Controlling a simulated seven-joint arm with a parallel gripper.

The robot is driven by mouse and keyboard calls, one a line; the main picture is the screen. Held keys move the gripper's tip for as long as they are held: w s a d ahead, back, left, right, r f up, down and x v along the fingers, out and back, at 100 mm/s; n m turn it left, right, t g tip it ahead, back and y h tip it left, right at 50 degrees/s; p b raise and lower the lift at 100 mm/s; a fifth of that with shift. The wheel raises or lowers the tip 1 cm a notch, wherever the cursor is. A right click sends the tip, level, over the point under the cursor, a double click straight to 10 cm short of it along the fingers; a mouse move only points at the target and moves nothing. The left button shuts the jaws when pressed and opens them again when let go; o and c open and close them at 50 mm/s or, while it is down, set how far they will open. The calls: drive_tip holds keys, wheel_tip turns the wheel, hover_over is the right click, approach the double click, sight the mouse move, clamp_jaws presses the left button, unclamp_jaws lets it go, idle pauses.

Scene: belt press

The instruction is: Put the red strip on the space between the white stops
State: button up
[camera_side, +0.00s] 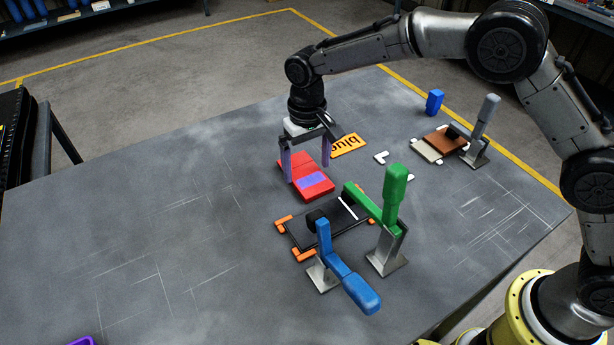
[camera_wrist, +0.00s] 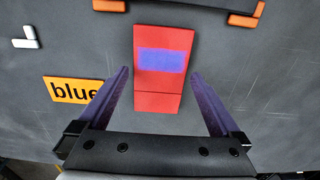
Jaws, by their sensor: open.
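The red strip (camera_side: 305,162) lies on the grey table and carries a blue-purple patch; it also shows in the wrist view (camera_wrist: 160,103). A seam crosses it near one end. My gripper (camera_side: 308,172) is open, pointing down, with one purple finger on each side of the strip. In the wrist view the fingers are apart from its edges, and I cannot tell their exact height. The white stops stand to the right, an L-shaped one (camera_side: 381,157) and a small one (camera_side: 409,177). The space between them looks bare. One white stop shows at the wrist view's upper left (camera_wrist: 25,40).
A yellow plate lettered "blue" (camera_side: 350,145) lies beside the strip. A black plate (camera_side: 340,232) between orange stops stands nearer, with green (camera_side: 393,195) and blue (camera_side: 345,275) clamp levers. A grey-levered clamp (camera_side: 485,118), brown block (camera_side: 444,140) and blue block (camera_side: 434,102) stand right.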

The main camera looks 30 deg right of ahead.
drive_tip(key=shift+f, duration=0.9)
